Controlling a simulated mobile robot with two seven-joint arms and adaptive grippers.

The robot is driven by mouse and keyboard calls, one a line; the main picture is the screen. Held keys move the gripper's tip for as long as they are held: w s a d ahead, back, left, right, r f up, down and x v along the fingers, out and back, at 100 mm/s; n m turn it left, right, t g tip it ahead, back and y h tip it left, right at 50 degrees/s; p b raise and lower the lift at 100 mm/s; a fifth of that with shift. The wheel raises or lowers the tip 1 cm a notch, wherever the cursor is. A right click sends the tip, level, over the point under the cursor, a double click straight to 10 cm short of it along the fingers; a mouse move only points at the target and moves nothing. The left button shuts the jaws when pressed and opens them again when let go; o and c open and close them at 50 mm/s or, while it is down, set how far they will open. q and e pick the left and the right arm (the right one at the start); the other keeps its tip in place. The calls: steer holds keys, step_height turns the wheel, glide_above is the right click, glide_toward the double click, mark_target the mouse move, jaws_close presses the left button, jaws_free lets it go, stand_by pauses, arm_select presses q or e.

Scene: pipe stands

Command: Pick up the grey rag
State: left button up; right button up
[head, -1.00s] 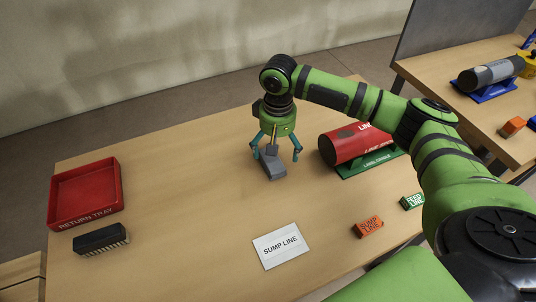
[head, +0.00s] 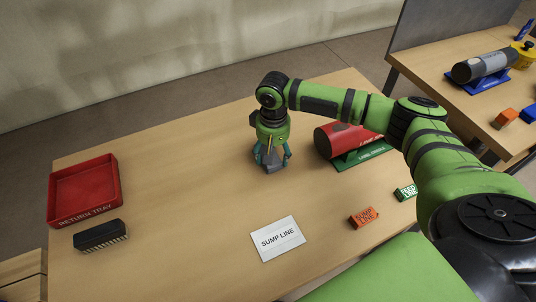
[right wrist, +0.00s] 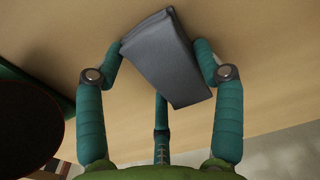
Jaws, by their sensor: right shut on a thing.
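The grey rag (head: 271,164) is a small folded grey block on the table, left of the red pipe. My right gripper (head: 271,160) is over it and its fingers are shut on it. In the right wrist view the grey rag (right wrist: 168,58) is between the teal fingertips of the right gripper (right wrist: 168,62). The fingers hide part of the rag in the head view. I cannot tell whether the rag touches the table. My left gripper is not in view.
A red pipe (head: 335,137) rests on a green stand (head: 365,155) close to the right. A red return tray (head: 117,190) and a black brush (head: 98,234) are at the left. A sump line card (head: 277,239), an orange block (head: 363,217) and a green block (head: 405,193) lie in front.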

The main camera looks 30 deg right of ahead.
steer(key=shift+f, duration=0.1)
steer(key=shift+r, duration=0.45)
steer(key=r, duration=0.3)
steer(key=shift+s+r+b, duration=0.25)
steer(key=shift+s+b, duration=0.05)
steer(key=shift+b, duration=0.1)
steer(key=s+d+r, duration=0.1)
steer(key=s+r, duration=0.5)
steer(key=s, duration=0.5)
steer(key=shift+r+b, duration=0.35)
